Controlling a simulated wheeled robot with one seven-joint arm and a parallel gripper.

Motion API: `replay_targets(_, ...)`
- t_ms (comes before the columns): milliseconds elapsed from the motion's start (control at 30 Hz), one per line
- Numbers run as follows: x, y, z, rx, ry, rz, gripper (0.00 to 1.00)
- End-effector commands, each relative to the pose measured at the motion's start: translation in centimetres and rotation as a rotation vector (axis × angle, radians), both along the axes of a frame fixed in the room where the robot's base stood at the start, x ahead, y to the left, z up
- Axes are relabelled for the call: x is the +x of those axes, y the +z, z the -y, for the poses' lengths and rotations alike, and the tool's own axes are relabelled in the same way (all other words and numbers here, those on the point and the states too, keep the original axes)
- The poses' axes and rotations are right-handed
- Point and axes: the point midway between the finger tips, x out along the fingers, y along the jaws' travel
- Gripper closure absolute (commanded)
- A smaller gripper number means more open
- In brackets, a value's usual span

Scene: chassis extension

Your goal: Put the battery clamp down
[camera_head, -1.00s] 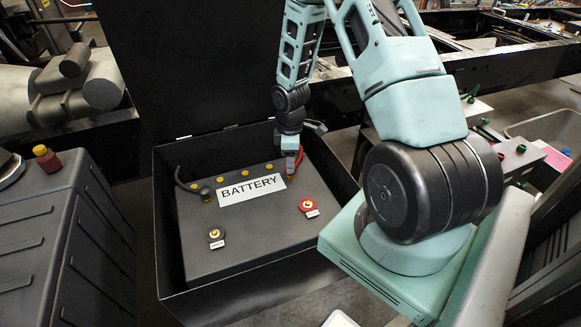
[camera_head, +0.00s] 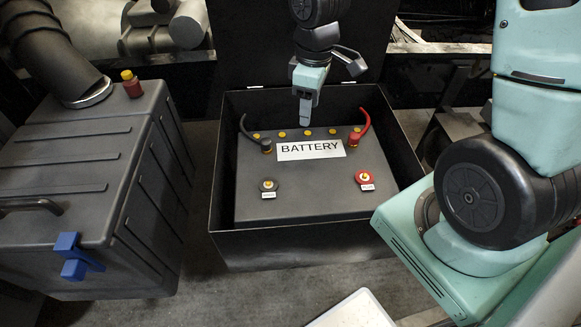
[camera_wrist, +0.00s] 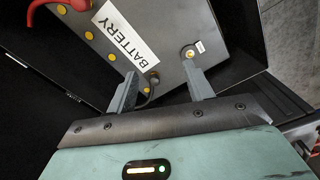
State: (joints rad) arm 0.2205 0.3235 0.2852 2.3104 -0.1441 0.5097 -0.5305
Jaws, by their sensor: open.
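The grey battery (camera_head: 315,195) with its white BATTERY label sits in an open black box (camera_head: 235,238). The red battery clamp (camera_head: 362,126) rests on the battery's back right, its red cable curving up and back. The black clamp (camera_head: 258,138) rests at the back left. My gripper (camera_head: 305,118) hangs above the label, between the two clamps, empty. In the wrist view my gripper (camera_wrist: 160,78) is open, its fingers spread. There the black clamp (camera_wrist: 151,83) shows beyond the gap, the red clamp (camera_wrist: 76,5) at the top left. Contact beneath each clamp is too small to tell.
A black terminal (camera_head: 268,186) and a red terminal (camera_head: 366,179) stand on the battery's front. A dark ribbed case (camera_head: 75,150) with a blue latch (camera_head: 76,256) stands left. The box's raised lid (camera_head: 240,40) is behind my arm. Floor shows in front of the box.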

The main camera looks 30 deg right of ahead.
Motion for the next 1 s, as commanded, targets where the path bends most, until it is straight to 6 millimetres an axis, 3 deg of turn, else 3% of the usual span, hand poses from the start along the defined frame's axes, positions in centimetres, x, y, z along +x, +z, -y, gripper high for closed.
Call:
replay_targets(33,-1.8,1.6,-3.8,0.001,0.016,0.007,0.48)
replay_targets(100,-4.8,3.1,-7.9,0.009,0.010,0.005,0.48)
replay_targets(200,-9.4,4.9,-12.2,0.018,0.000,0.001,0.48)
replay_targets(300,-13.6,6.0,-14.8,0.025,-0.011,-0.005,0.48)
replay_targets(400,-16.7,6.6,-16.1,0.029,-0.019,-0.011,0.48)
replay_targets(533,-18.5,6.9,-16.7,0.032,-0.029,-0.014,0.48)
replay_targets(1000,-18.7,6.9,-16.8,0.032,-0.032,-0.016,0.48)
